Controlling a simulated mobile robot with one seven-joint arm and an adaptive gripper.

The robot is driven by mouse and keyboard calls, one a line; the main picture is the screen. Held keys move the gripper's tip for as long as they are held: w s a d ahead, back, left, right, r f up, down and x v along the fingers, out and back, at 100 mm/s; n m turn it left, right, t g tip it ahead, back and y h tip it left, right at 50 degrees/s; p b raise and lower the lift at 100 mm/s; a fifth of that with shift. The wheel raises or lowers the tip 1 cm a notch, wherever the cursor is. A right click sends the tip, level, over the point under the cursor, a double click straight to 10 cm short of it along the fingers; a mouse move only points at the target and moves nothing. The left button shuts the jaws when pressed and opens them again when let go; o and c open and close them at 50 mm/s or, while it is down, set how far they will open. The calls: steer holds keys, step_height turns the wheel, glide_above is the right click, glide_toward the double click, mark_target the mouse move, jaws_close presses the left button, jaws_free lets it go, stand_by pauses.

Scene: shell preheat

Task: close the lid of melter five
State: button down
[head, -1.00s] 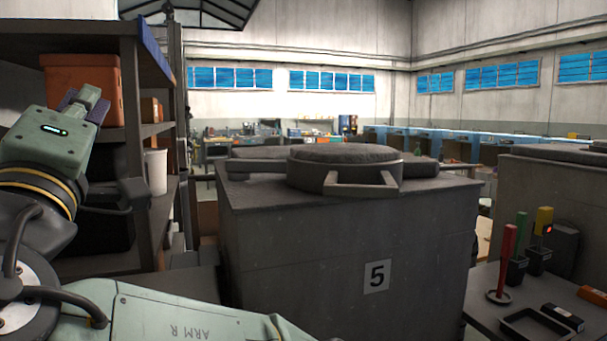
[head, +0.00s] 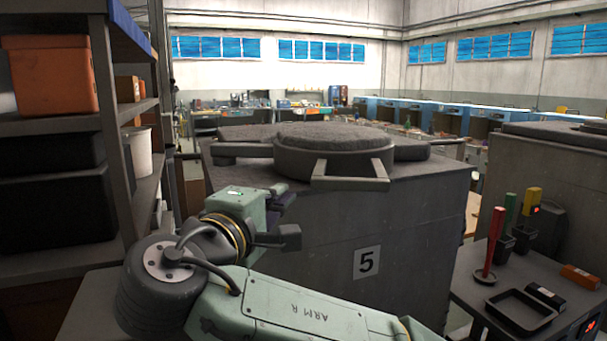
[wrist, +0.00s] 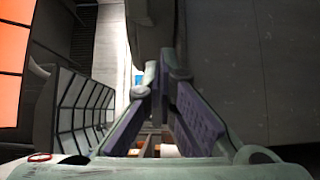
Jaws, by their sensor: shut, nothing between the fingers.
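Melter five (head: 420,230) is a grey box with a "5" plate on its front. On its top sits a thick round lid (head: 335,150) with a squared handle (head: 350,181) jutting toward me. A wider, low round form lies behind the lid; I cannot tell whether the opening is covered. My gripper (head: 286,195) is in front of the melter's left part, left of the handle and slightly lower in the picture, apart from it. In the wrist view the fingers (wrist: 159,88) are together and empty, with purple pads.
A shelf (head: 115,120) with an orange bin (head: 50,75) and dark bins stands close on the left. A side table (head: 475,285) at the right holds a black tray (head: 517,312) and coloured upright sticks. Another grey melter (head: 560,170) stands behind it.

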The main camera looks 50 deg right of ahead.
steer(key=b, duration=0.2)
glide_toward(309, 171)
steer(key=x, duration=0.6)
steer(key=shift+r, duration=0.1)
steer(key=shift+w+d, duration=0.2)
steer(key=shift+d, duration=0.25)
